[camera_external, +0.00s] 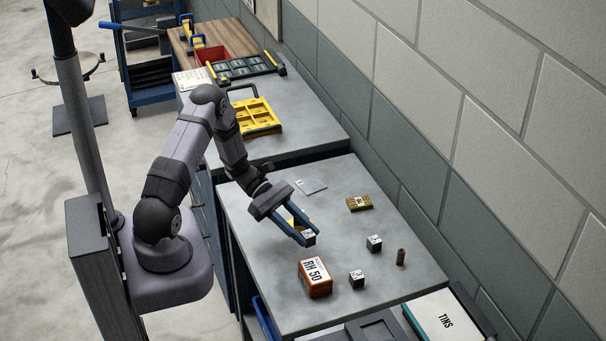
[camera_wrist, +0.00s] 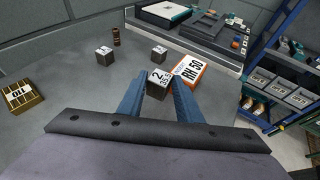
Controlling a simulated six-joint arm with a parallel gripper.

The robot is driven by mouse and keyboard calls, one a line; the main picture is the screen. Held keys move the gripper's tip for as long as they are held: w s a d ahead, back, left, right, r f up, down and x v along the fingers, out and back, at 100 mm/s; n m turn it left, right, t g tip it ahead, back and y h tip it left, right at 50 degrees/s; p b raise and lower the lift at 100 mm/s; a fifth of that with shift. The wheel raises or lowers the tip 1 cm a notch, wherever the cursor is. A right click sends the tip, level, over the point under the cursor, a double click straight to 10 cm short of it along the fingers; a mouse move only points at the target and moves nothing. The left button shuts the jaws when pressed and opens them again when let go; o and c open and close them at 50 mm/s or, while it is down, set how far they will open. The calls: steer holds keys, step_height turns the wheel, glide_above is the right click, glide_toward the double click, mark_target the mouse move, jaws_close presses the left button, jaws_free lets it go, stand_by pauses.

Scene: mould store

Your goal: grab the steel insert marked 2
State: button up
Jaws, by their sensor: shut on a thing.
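The steel insert marked 2 (camera_wrist: 157,84) is a small grey cube with a white label on top. It sits between the two blue fingers of my gripper (camera_wrist: 158,92) in the wrist view, and the fingers are shut on it. In the external view my gripper (camera_external: 305,238) reaches down over the grey bench, with the insert (camera_external: 310,239) partly hidden at its fingertips. I cannot tell whether the insert touches the bench top. Two similar labelled cubes stand apart from it, one to the right (camera_external: 374,243) and one nearer the front (camera_external: 357,279).
An orange box labelled RH 50 (camera_external: 316,281) stands close to the held insert. A bronze cylinder (camera_external: 400,257) and a brass block (camera_external: 359,203) stand farther right and back. A flat card (camera_external: 311,186) lies behind. The wall bounds the right side.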

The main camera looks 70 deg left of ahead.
steer(key=shift+r+b, duration=0.5)
steer(key=shift+r, duration=1.9)
